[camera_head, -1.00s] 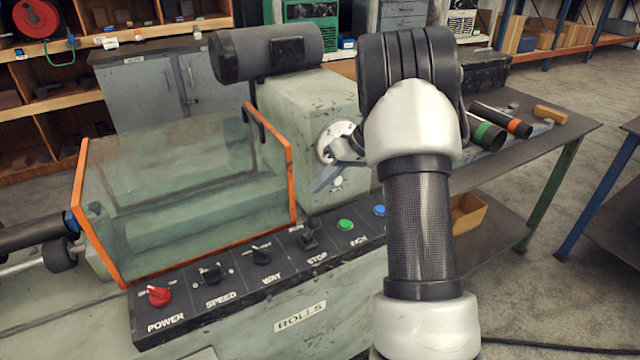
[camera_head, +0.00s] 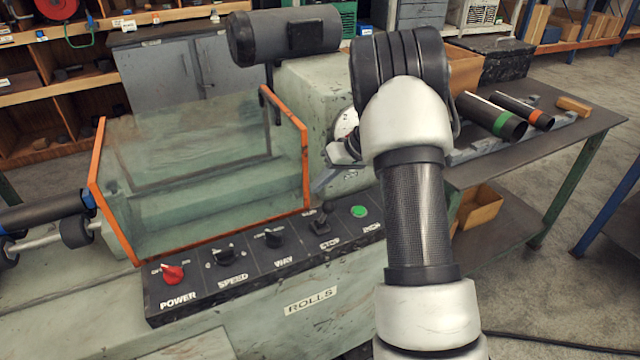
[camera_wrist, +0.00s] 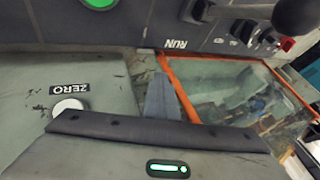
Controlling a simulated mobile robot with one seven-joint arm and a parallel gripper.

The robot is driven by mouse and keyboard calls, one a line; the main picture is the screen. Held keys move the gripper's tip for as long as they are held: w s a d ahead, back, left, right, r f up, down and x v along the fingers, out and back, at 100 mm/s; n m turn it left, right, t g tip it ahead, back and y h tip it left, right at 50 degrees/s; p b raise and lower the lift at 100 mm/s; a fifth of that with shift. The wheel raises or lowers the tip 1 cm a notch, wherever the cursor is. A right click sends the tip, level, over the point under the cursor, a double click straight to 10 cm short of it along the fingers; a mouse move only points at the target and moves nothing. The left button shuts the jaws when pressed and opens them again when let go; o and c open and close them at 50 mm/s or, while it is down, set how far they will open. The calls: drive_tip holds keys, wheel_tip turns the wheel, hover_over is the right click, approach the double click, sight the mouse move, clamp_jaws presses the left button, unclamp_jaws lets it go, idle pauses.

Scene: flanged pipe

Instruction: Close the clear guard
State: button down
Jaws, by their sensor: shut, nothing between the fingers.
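The clear guard (camera_head: 205,165) is a transparent pane with orange side edges, in the left half of the head view, behind the control panel. The green-grey machine bed shows through it. I cannot tell from the picture whether it is fully down. Its orange edge and pane (camera_wrist: 225,82) also show at the right of the wrist view. My gripper (camera_head: 320,188) is shut and empty, just right of the guard's right orange edge; contact is unclear. Its grey fingers (camera_wrist: 160,98) show in the wrist view, beside the orange edge. My arm hides part of the machine's right side.
A control panel (camera_head: 250,270) with a red power knob (camera_head: 172,274), black knobs and a green button (camera_head: 358,211) runs along the front. A dark motor cylinder (camera_head: 262,38) sits above.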

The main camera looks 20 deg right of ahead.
sight(141, 243)
drive_tip(key=s+a+b, duration=0.1)
drive_tip(key=a+b, duration=0.1)
drive_tip(key=a, duration=0.4)
drive_tip(key=s+a+b, duration=0.1)
drive_tip(key=a+b, duration=0.1)
drive_tip(key=a, duration=0.5)
drive_tip(key=s+a+b, duration=0.2)
drive_tip(key=a, duration=0.4)
drive_tip(key=shift+a+f, duration=0.25)
drive_tip(key=s+a, duration=0.1)
drive_tip(key=a, duration=0.6)
drive_tip(key=s+a, duration=0.2)
drive_tip(key=a, duration=0.6)
drive_tip(key=s+a, duration=0.1)
drive_tip(key=a, duration=0.6)
drive_tip(key=shift+s+a+r, duration=0.25)
drive_tip(key=shift+a, duration=0.1)
drive_tip(key=shift+a+p, duration=0.2)
drive_tip(key=shift+p, duration=0.1)
